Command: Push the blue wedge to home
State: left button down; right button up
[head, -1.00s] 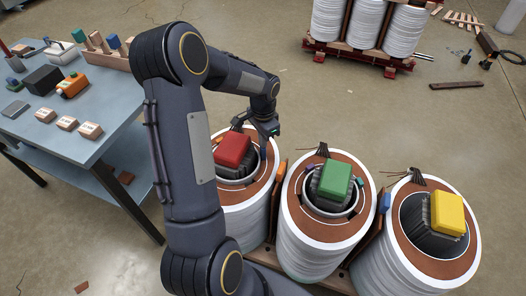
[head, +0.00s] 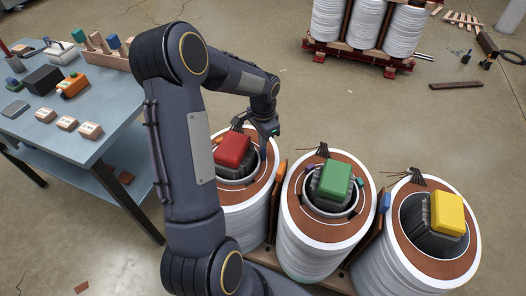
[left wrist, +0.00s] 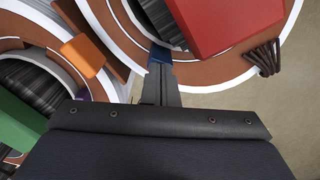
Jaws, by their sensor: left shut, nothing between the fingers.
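The blue wedge (left wrist: 160,56) shows in the left wrist view as a dark blue piece in the ring around the core, below the red block (left wrist: 222,20). My left gripper (left wrist: 160,98) is shut and empty, its tips at the near edge of the wedge. I cannot tell whether they touch it. In the head view my left gripper (head: 268,133) is at the upper right rim of the left coil (head: 240,222), beside the red block (head: 233,149). There the fingers largely hide the wedge. My right gripper is not in view.
The middle coil has a green block (head: 335,178) and the right coil a yellow block (head: 448,212). An orange piece (left wrist: 83,56) sits between the left and middle coils. A blue-grey table (head: 108,110) with tools stands at left.

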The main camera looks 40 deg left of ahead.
pick_arm(q)
jog(key=shift+f+b, duration=1.15)
jog(key=shift+f, duration=0.6)
jog(key=shift+r, duration=0.2)
notch_tip(320, 180, up, 5)
jog(key=p, duration=0.4)
jog(key=shift+f, duration=0.1)
